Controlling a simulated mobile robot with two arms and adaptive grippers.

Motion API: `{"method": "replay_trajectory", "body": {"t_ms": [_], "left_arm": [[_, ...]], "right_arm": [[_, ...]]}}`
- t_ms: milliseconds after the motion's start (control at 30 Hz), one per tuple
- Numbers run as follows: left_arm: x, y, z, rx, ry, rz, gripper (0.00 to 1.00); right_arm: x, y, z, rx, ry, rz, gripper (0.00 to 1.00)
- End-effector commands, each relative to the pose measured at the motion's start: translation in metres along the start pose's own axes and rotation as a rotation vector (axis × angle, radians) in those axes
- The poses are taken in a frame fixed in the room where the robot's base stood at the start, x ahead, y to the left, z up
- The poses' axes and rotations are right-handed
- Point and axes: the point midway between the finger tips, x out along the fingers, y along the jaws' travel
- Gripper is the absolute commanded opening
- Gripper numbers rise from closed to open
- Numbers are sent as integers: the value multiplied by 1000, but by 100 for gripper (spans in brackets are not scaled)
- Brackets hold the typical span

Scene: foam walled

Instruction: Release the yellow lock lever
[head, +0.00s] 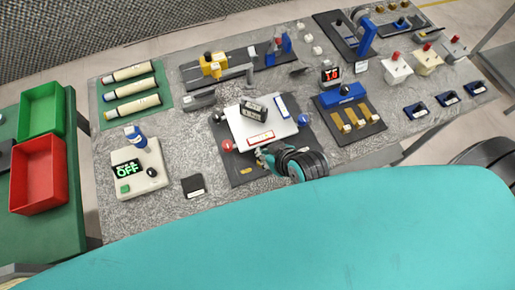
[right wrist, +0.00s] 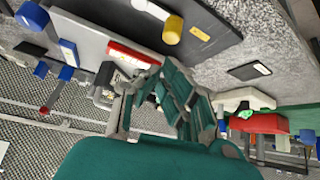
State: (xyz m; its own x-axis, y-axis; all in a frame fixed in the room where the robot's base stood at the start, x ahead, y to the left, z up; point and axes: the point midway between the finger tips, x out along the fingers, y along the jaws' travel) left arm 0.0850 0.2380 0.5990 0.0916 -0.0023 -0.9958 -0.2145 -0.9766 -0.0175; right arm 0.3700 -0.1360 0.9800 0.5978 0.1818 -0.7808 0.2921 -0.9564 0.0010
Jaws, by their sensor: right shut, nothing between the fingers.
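A yellow-capped lever (right wrist: 173,30) shows in the right wrist view, on a pale stem beside the white plate (right wrist: 88,32) of a dark-based fixture. In the head view the white plate (head: 240,122) lies tilted on this fixture, with a red and a blue ball at its sides; the lever's yellow end is hard to make out there. My right gripper (head: 262,153) is at the plate's near edge, by its red label (head: 260,138). In its wrist view the right gripper (right wrist: 157,76) is shut and empty, apart from the yellow cap. My left gripper is not in view.
A yellow label (head: 246,169) lies on the fixture base. A dark block (head: 253,107) sits on the plate. A box with a green OFF display (head: 127,168) stands left; a blue-handled fixture with wooden blocks (head: 347,119) stands right.

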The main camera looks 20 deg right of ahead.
Motion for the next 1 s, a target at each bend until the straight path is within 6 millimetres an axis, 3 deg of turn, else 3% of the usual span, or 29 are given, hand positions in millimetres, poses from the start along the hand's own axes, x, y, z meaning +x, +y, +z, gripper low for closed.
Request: {"method": "replay_trajectory", "body": {"t_ms": [200,400,1000], "left_arm": [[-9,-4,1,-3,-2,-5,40],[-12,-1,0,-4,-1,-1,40],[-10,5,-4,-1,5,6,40]], "right_arm": [[38,0,-2,1,-1,0,0],[58,0,-1,1,0,0,0],[67,3,-5,-15,1,-8,0]]}}
